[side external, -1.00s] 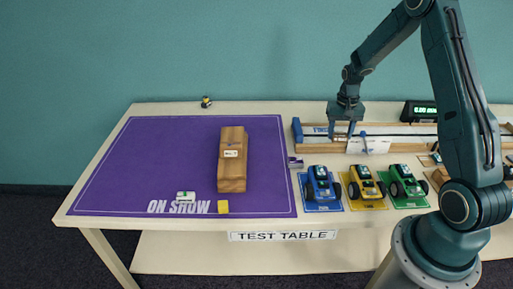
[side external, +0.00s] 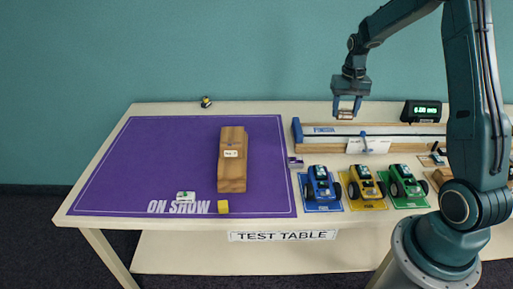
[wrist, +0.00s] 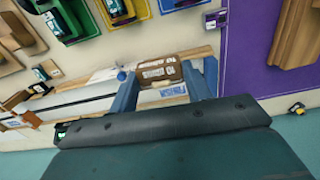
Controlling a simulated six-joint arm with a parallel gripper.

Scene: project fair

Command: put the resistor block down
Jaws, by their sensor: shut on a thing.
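The resistor block (wrist: 158,71), brown with white printed lettering, is held between the two blue-grey fingers of my gripper (wrist: 168,80) in the wrist view. In the side view my gripper (side external: 347,108) hangs with the block (side external: 345,115) above the track's finish end, and clear space shows between the block and the track. The gripper is shut on the block. The lettering is too blurred to read fully.
The wooden track (side external: 400,148) lies below, with a white card (side external: 368,146) in front. Blue (side external: 319,184), yellow (side external: 366,183) and green (side external: 405,181) cars stand nearer.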

